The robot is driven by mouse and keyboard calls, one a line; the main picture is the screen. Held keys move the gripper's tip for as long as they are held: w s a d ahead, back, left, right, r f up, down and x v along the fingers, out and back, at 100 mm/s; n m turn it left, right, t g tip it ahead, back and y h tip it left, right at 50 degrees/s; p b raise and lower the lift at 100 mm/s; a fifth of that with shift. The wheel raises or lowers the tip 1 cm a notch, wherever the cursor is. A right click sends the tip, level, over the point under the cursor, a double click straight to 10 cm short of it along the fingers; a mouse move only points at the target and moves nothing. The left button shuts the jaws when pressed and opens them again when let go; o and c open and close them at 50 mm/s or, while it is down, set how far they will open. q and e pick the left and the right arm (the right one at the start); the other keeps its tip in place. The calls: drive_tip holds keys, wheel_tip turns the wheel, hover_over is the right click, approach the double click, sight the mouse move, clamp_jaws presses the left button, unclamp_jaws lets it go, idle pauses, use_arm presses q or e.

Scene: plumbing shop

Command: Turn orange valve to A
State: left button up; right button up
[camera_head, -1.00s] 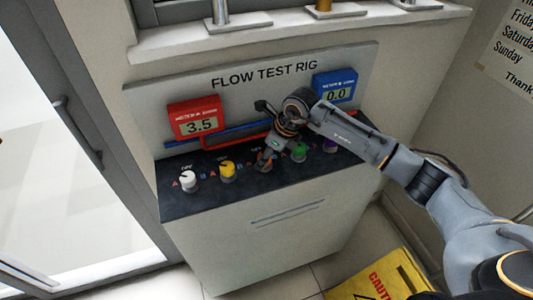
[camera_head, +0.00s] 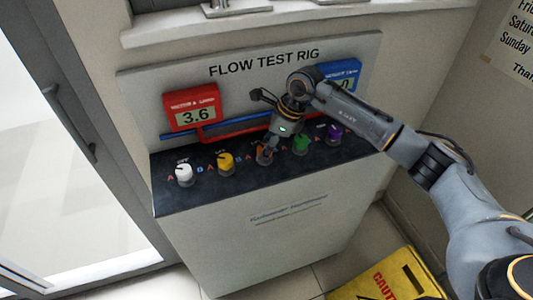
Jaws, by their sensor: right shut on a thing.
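The orange valve (camera_head: 264,157) is the middle knob in a row on the dark top of the flow test rig (camera_head: 245,205). My right gripper (camera_head: 266,150) reaches down onto it from above and is shut on it, hiding much of the knob and its pointer. Letters A and B are printed beside the knobs; the orange valve's exact pointing cannot be made out. The red meter (camera_head: 193,108) reads 3.6. The blue meter (camera_head: 340,72) is partly covered by my right arm. My left gripper is not in view.
A white knob (camera_head: 184,173) and a yellow knob (camera_head: 226,161) stand left of the orange valve. A green knob (camera_head: 300,145) is close on its right, then a purple knob (camera_head: 333,132). A yellow caution sign (camera_head: 405,280) lies low at right.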

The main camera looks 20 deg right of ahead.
drive_tip(key=n+g+b, duration=0.1)
drive_tip(key=n+b, duration=0.3)
drive_tip(key=shift+w+f+n+g+b, duration=0.2)
drive_tip(key=shift+n+g+b, duration=0.1)
drive_tip(key=shift+g+b, duration=0.1)
drive_tip(key=shift+r+n+g+b, duration=0.15)
drive_tip(key=shift+n+g+b, duration=0.55)
drive_tip(key=shift+n+b, duration=0.9)
drive_tip(key=shift+r+n, duration=0.1)
drive_tip(key=shift+n, duration=0.3)
drive_tip(key=o, duration=1.2)
drive_tip(key=v, duration=1.2)
drive_tip(key=shift+w+d, duration=0.1)
drive_tip(key=shift+w, duration=0.05)
